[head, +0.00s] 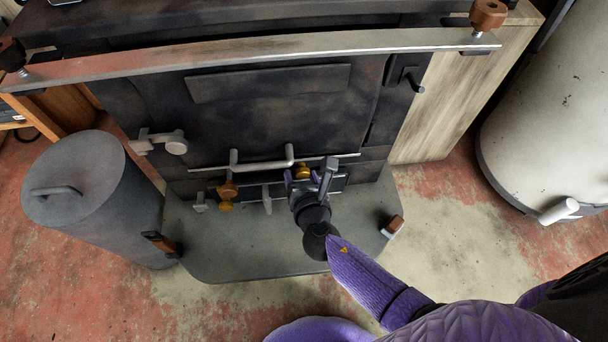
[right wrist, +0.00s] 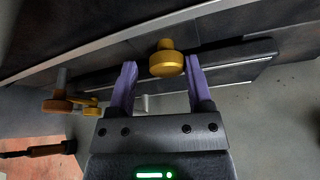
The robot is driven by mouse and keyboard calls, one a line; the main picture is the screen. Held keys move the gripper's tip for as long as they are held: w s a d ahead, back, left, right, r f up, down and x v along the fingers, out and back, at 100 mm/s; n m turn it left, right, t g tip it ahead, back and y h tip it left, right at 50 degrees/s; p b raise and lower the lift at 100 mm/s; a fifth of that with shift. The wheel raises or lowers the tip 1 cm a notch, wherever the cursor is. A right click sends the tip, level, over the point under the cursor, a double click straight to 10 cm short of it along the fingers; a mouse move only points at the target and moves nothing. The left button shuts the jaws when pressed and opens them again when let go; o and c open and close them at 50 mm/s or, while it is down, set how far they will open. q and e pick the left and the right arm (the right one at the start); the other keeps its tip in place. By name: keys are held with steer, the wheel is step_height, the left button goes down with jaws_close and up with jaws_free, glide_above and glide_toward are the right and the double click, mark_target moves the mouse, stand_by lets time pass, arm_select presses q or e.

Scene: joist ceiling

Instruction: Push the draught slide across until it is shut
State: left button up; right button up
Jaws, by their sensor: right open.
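The stove (head: 270,105) has a low draught panel near its foot, with a dark slotted strip (right wrist: 235,60) showing in the right wrist view. A brass knob (head: 302,171), seemingly the slide's, stands out from it; it shows large in the right wrist view (right wrist: 166,62). My right gripper (head: 304,179) is at the knob, its purple fingers open, one on each side in the right wrist view (right wrist: 160,80). I cannot tell whether either finger touches it. The gripper hides part of the slide in the head view. My left gripper is not in view.
Other knobs and small levers (head: 228,192) sit left of my gripper. A handle bar (head: 262,165) runs just above. A grey hearth plate (head: 260,248) lies below, with a wooden-handled tool (head: 160,242) at its left by a lidded bin (head: 95,200). A white tank (head: 545,110) stands right.

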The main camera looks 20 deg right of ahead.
steer(key=shift+o, duration=0.7)
steer(key=shift+s+r, duration=0.2)
steer(key=shift+s, duration=0.15)
steer(key=shift+p+v, duration=0.75)
steer(key=shift+v, duration=0.05)
arm_select(q)
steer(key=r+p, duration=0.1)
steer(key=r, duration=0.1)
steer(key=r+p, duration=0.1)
steer(key=p, duration=0.1)
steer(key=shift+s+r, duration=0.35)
arm_select(e)
steer(key=v, duration=0.7)
steer(key=shift+s, duration=0.3)
steer(key=shift+a, duration=0.1)
